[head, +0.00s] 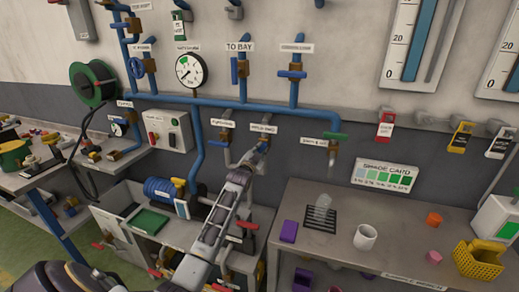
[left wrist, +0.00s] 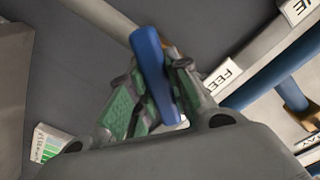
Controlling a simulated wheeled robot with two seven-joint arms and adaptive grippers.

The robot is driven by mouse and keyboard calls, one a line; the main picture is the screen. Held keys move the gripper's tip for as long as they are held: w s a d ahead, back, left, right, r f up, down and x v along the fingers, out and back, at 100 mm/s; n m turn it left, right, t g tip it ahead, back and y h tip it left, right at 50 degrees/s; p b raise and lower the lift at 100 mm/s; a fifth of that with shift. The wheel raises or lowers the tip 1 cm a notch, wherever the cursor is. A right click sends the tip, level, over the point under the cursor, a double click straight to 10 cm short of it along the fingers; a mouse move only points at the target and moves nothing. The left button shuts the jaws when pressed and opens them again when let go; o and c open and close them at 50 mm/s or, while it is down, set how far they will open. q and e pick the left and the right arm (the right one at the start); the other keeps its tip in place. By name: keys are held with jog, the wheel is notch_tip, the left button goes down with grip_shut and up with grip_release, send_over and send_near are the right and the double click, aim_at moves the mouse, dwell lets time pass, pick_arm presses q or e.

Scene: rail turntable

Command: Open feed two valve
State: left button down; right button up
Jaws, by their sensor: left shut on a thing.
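The label that appears to read feed two (head: 262,128) hangs on the wall below the long blue pipe. My left gripper (head: 246,163) reaches up to the valve just under it and hides most of that valve in the head view. In the left wrist view a blue valve handle (left wrist: 153,70) stands between the green-padded fingers of my left gripper (left wrist: 158,98). The fingers are shut on it. A label starting "FEE" (left wrist: 223,75) is beside the handle, partly hidden. My right gripper is in neither view.
The blue feed one valve handle (head: 226,124) is close on the left. A green-handled valve (head: 335,136) is to the right. Below stand a bench with a white cup (head: 365,237) and a yellow basket (head: 479,258), and a pump (head: 165,190) on a left bench.

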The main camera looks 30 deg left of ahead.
pick_arm(q)
jog(key=n+p, duration=0.1)
jog(key=n, duration=0.3)
jog(key=shift+p, duration=0.3)
jog(key=shift+f+n, duration=0.1)
jog(key=shift+n, duration=0.5)
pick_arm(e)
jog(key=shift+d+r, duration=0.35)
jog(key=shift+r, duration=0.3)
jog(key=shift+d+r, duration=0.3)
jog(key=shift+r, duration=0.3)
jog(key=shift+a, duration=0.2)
pick_arm(q)
jog(key=c, duration=1.3)
grip_release()
jog(key=shift+v, duration=6)
